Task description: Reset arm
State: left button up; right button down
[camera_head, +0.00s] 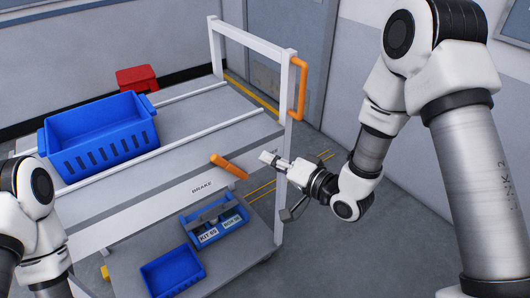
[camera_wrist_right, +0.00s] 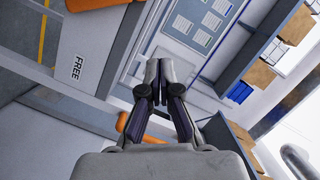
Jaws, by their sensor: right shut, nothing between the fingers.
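My right gripper (camera_head: 271,159) is in the middle of the head view, beside the conveyor cart's front edge, close to the orange brake handle (camera_head: 229,166) but apart from it. In the right wrist view its two fingers (camera_wrist_right: 158,72) are together, with nothing between them. My right arm comes in from the upper right. My left arm shows at the lower left edge; its gripper is out of view.
A large blue crate (camera_head: 98,137) sits on the conveyor top (camera_head: 190,108). A red box (camera_head: 137,78) stands behind it. Two small blue bins, one labelled (camera_head: 214,222) and one empty (camera_head: 172,271), sit on the lower shelf. A white post frame with an orange handle (camera_head: 299,88) rises nearby.

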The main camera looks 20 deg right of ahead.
jog(key=shift+d+f, duration=0.1)
jog(key=s+d+f+m+g+h+p, duration=0.1)
jog(key=s+f+g+h+p, duration=0.15)
jog(key=s+f, duration=0.45)
jog(key=s+d+f+g+h+p, duration=0.1)
jog(key=s+f+g+h+p, duration=0.2)
jog(key=f, duration=0.7)
jog(key=s+d+f+n+g+h, duration=0.1)
jog(key=s+d+f+n+g, duration=0.1)
jog(key=s, duration=0.4)
jog(key=s+d+f+n+g+h, duration=0.1)
jog(key=s+d+f+n+g, duration=0.1)
jog(key=s, duration=0.5)
jog(key=s+d+f+n+g+h, duration=0.1)
jog(key=s+d+f+n+g, duration=0.1)
jog(key=s+f+g, duration=0.2)
jog(key=s, duration=0.3)
jog(key=shift+d+g, duration=0.3)
jog(key=shift+g, duration=0.05)
jog(key=shift+s, duration=0.1)
